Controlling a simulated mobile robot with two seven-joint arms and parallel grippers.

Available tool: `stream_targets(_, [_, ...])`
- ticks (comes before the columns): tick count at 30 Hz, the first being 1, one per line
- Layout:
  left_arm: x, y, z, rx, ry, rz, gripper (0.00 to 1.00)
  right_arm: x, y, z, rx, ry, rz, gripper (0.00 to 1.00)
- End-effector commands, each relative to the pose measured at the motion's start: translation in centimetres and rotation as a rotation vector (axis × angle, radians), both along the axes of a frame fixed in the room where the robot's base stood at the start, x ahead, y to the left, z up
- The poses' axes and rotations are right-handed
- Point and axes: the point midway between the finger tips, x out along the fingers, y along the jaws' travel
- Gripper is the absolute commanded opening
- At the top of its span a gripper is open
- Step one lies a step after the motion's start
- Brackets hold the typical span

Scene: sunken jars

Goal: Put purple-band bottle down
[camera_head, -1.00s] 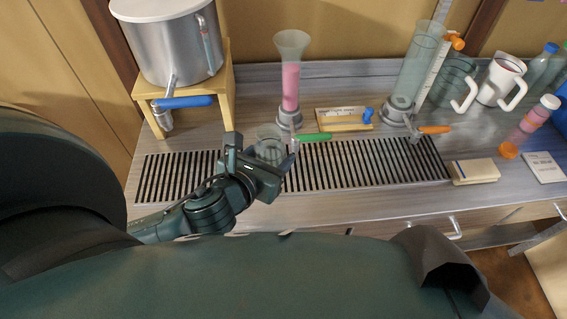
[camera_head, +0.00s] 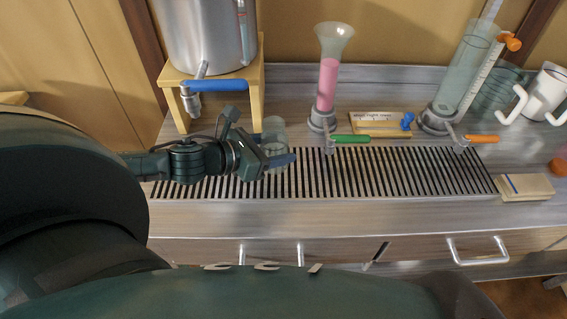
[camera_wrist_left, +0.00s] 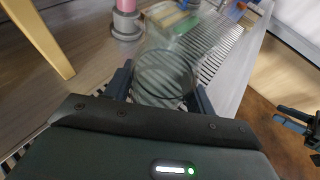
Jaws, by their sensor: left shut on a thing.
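My left gripper (camera_head: 277,161) is shut around a clear, see-through vessel (camera_head: 274,128), over the left part of the slotted drain strip. In the left wrist view the vessel (camera_wrist_left: 163,75) sits between the two fingers, with its round outline showing; it looks empty. I see no purple band on it, and the fingers hide part of it. I cannot tell whether its base touches the strip. A dark jointed part, perhaps my right gripper (camera_wrist_left: 300,125), shows at the right edge of the left wrist view; its jaws are unclear.
The slotted drain strip (camera_head: 400,171) runs along the counter. A metal pot (camera_head: 205,35) with a blue-handled tap stands on a wooden stand at left. A pink-filled tube (camera_head: 327,85) with a green-handled valve stands behind the strip. A clear tall cylinder (camera_head: 463,75) stands farther right.

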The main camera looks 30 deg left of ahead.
Motion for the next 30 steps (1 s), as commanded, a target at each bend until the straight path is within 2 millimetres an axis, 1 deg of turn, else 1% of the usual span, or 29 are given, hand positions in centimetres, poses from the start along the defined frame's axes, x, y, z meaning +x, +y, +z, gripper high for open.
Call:
stream_targets(2, [0.0,0.0,-0.7,-0.002,-0.001,0.0,0.15,0.0,0.0,-0.1,0.002,-0.001,0.0,0.36])
stream_targets(6, [0.0,0.0,-2.9,-0.002,-0.001,0.002,0.15,0.0,0.1,-0.2,0.005,-0.005,0.001,0.36])
stream_targets(9, [0.0,0.0,-4.1,0.0,-0.002,0.001,0.15,0.1,0.1,-0.1,0.01,-0.006,0.001,0.36])
stream_targets(12, [0.0,0.0,-4.6,0.001,-0.003,-0.001,0.15,0.1,0.2,-0.1,0.013,-0.007,0.001,0.36])
stream_targets(20, [0.0,0.0,-4.6,0.002,-0.003,-0.001,0.15,0.1,0.2,-0.1,0.013,-0.006,0.0,0.36])
stream_targets(21, [0.0,0.0,-4.8,0.001,-0.002,-0.001,0.56,0.1,0.2,-0.2,0.013,-0.006,0.0,0.36])
stream_targets(28, [0.0,0.0,-4.7,0.002,-0.002,0.0,0.74,0.1,0.1,-0.2,0.013,-0.005,0.0,0.36])
stream_targets(29, [0.0,0.0,-4.7,0.002,-0.002,0.0,0.77,0.1,0.1,-0.2,0.013,-0.005,-0.001,0.36])
stream_targets(30, [0.0,0.0,-4.7,0.002,-0.002,0.0,0.77,0.0,0.1,-0.2,0.013,-0.005,-0.001,0.36])
